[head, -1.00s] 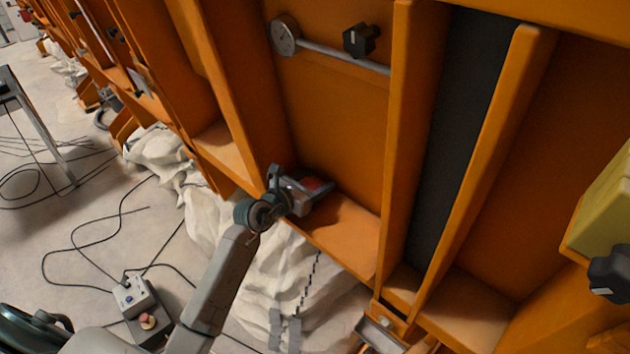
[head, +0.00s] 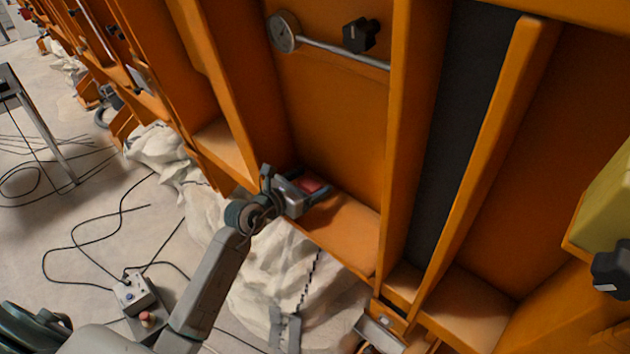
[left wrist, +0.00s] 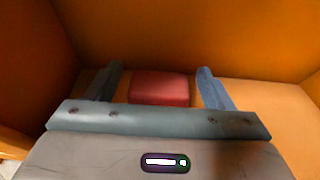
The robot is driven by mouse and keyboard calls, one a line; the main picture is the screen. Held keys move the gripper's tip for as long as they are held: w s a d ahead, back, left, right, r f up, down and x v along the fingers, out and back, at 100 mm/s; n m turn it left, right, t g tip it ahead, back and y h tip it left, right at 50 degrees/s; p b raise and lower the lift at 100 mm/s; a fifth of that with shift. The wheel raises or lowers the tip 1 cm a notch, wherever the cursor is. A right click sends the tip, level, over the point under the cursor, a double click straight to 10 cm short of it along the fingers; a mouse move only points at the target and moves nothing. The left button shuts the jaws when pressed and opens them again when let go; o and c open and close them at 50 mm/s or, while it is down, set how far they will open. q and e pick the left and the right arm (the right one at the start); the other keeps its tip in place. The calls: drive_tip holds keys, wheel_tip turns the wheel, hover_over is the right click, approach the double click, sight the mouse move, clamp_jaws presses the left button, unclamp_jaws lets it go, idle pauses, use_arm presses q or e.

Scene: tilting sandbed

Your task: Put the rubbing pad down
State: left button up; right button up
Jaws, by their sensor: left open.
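The rubbing pad is a small red block (left wrist: 160,88). It sits on the orange ledge (head: 345,232) near the ledge's left end, and it also shows in the head view (head: 311,185). My left gripper (head: 314,192) is at the pad with its jaws apart. In the left wrist view its two fingers (left wrist: 160,84) stand on either side of the pad, with a gap on each side. The pad's underside is hidden.
Upright orange ribs (head: 408,130) bound the bay on both sides. White crumpled sheeting (head: 290,285) hangs below. The ledge right of the pad is clear.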

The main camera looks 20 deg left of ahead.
use_arm(q)
drive_tip(key=v, duration=1)
drive_tip(key=shift+b, duration=0.45)
